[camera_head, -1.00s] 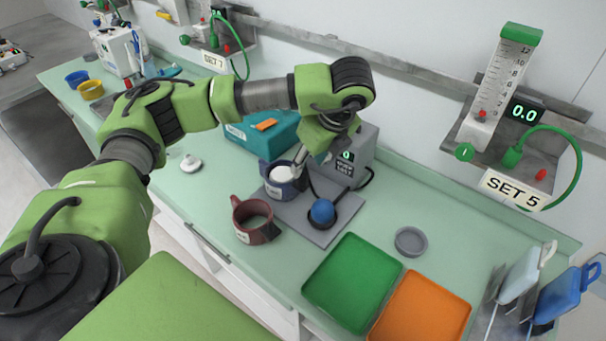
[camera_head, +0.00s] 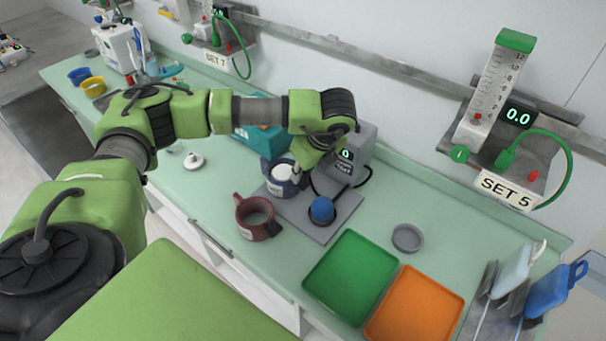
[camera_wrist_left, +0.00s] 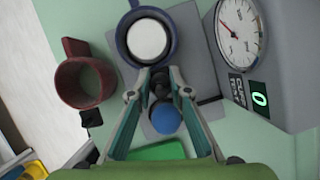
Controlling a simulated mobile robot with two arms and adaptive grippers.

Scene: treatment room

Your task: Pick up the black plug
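I see no clear black plug. A small black piece (camera_wrist_left: 92,118) sits beside the dark red mug (camera_wrist_left: 86,82) in the left wrist view; I cannot tell whether it is the plug. My right gripper is out of view.
A grey device (camera_head: 362,150) with a dial and a dark cable stands behind the plate. The dark red mug (camera_head: 243,213) stands at the plate's left edge. A green tray (camera_head: 351,275), orange tray (camera_head: 416,308) and grey dish (camera_head: 408,238) lie to the right.

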